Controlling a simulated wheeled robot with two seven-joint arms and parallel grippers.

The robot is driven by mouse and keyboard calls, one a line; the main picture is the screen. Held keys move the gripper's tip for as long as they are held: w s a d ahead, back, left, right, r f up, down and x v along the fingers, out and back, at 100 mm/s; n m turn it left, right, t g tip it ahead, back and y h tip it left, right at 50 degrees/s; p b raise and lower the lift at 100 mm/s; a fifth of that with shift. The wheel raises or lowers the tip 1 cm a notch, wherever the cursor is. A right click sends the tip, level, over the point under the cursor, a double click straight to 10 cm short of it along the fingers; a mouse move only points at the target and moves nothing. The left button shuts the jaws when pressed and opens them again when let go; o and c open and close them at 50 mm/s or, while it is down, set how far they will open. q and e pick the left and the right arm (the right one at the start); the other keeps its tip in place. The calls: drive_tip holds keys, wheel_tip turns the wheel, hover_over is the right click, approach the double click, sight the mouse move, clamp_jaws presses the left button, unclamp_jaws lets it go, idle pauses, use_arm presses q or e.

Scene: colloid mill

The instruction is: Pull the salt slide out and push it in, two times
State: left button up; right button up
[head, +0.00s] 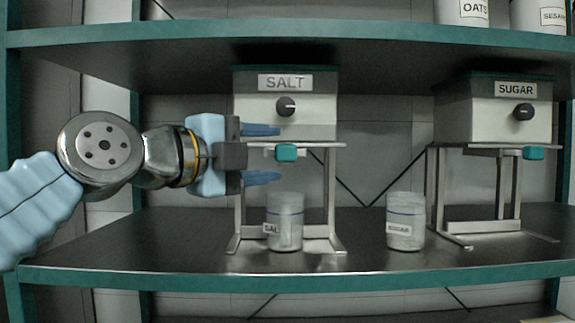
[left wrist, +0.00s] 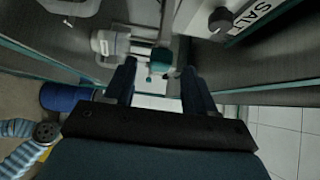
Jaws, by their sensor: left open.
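The salt dispenser (head: 315,113) is a grey box on a metal stand with a SALT label and a dark knob. Its salt slide shows as a teal handle (head: 287,153) under the box's front edge. My left gripper (head: 262,154) is open, its blue fingers one above the other, just left of the teal handle. In the left wrist view the teal handle (left wrist: 161,56) lies beyond and between the two spread fingers (left wrist: 157,82). I cannot tell from the pictures whether the fingers overlap the handle in depth. My right gripper is not in view.
A jar labelled SAL (head: 286,222) stands under the salt dispenser, below my fingers. A sugar jar (head: 405,222) and a sugar dispenser (head: 494,115) stand to the right. Shelves with teal edges (head: 300,279) run below and above. Oats and sesame containers sit on top.

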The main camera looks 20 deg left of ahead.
use_arm(q)
drive_tip(key=b+v, duration=0.1)
drive_tip(key=v, duration=0.6)
drive_tip(key=shift+s, duration=0.15)
